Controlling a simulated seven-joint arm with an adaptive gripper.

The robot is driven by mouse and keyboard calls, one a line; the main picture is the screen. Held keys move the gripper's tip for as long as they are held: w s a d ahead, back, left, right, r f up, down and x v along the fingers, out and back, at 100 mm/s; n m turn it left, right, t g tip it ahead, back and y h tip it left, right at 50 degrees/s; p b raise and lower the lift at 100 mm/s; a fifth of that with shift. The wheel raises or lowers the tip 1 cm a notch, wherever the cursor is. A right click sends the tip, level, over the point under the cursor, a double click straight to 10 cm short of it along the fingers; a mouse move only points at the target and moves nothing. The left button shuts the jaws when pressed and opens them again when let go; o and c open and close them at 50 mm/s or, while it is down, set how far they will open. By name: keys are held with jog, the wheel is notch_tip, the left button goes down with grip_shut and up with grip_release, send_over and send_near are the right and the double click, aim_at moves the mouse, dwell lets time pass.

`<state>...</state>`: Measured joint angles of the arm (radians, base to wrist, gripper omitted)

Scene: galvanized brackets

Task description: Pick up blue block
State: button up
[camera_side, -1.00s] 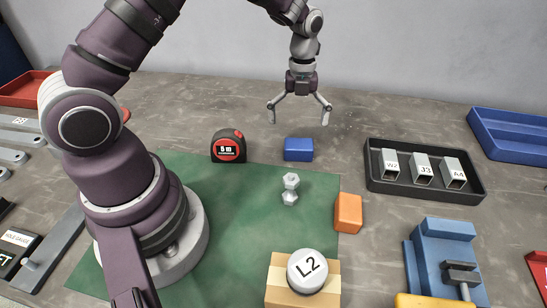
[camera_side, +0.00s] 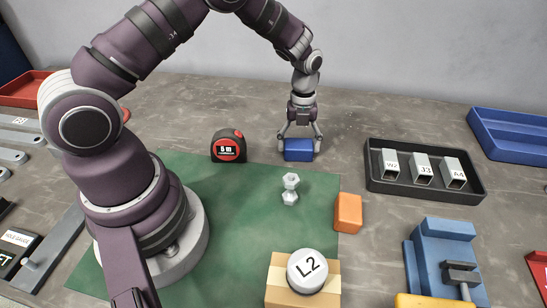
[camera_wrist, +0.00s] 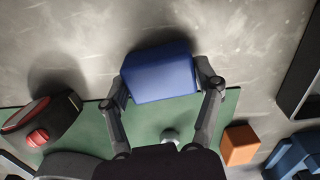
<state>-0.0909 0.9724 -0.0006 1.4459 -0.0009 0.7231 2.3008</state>
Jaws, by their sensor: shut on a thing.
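The blue block (camera_side: 298,150) sits on the grey table at the back edge of the green mat. My gripper (camera_side: 299,147) has come down over it, with one finger at each side. In the wrist view the blue block (camera_wrist: 159,75) lies between the two fingertips of my gripper (camera_wrist: 160,90), slightly turned. The gripper is shut on the block. The block appears to be at table level; I cannot tell any gap beneath it.
A tape measure (camera_side: 229,146) stands to the left of the block. A metal bolt-like piece (camera_side: 290,189) and an orange block (camera_side: 348,212) are nearer the camera. A black tray (camera_side: 425,188) with labelled brackets lies to the right. The table behind is clear.

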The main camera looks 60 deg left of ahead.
jog(key=shift+c, duration=1.3)
